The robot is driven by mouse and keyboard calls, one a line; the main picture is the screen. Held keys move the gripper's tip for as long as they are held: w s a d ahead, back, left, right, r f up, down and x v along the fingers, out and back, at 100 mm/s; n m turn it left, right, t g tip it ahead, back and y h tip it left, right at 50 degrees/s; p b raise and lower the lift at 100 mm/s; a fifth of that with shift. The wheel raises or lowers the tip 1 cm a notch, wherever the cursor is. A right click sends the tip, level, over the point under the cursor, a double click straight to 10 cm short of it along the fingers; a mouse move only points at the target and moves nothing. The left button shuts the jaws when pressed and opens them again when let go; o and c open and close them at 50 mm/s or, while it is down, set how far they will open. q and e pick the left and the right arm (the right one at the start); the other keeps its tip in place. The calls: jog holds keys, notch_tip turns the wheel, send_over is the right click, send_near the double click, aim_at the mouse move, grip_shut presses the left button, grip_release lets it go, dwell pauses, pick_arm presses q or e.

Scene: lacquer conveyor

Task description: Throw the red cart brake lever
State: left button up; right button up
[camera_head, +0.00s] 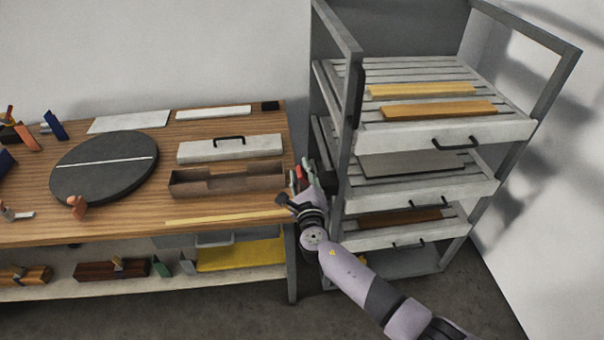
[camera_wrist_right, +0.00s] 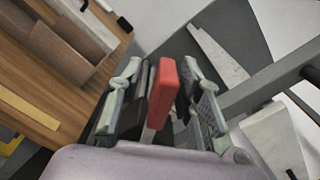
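The red brake lever (camera_wrist_right: 164,92) stands up between the two fingers of my right gripper (camera_wrist_right: 160,105) in the right wrist view. The gripper is open around it. The lever looks close to the left finger, and a gap shows toward the right finger; I cannot tell whether either touches. In the head view my right gripper (camera_head: 298,186) is at the left side of the grey cart (camera_head: 346,170), and a little of the red lever (camera_head: 298,173) shows there. The lever's base is hidden. My left gripper is out of view.
The wooden workbench (camera_head: 225,211) stands close on the left, with a brown open box (camera_head: 228,181), a white lid with a black handle (camera_head: 230,149) and a dark round disc (camera_head: 104,166). The cart's slatted drawers (camera_head: 450,134) hold wooden strips. The gap between bench and cart is narrow.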

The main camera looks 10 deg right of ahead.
jog(key=s, duration=1.2)
jog(key=shift+d, duration=0.2)
jog(key=s+d+f+m+g+b, duration=0.1)
jog(key=s+d+f+m+g, duration=0.35)
jog(key=f, duration=0.75)
jog(key=s+d+f+m+g+h, duration=0.1)
jog(key=s+d+f+m+g, duration=0.15)
jog(key=s+f+m, duration=0.7)
jog(key=s+d+f+m+g+b, duration=0.1)
jog(key=d+f+m+g, duration=0.3)
jog(key=f, duration=1.1)
jog(key=s+d+f+m+g, duration=0.1)
jog(key=s+f+m, duration=0.4)
jog(key=s, duration=0.6)
jog(key=s+d+f+m+g+b, duration=0.1)
jog(key=s+d+f+m+g, duration=0.1)
jog(key=s+f+m, duration=0.4)
jog(key=s+d+f+m+g, duration=0.2)
jog(key=s+f+m, duration=0.3)
jog(key=s+m, duration=0.7)
jog(key=s+g, duration=0.1)
jog(key=s, duration=0.4)
jog(key=shift+d+f, duration=0.2)
jog(key=shift+f, duration=0.1)
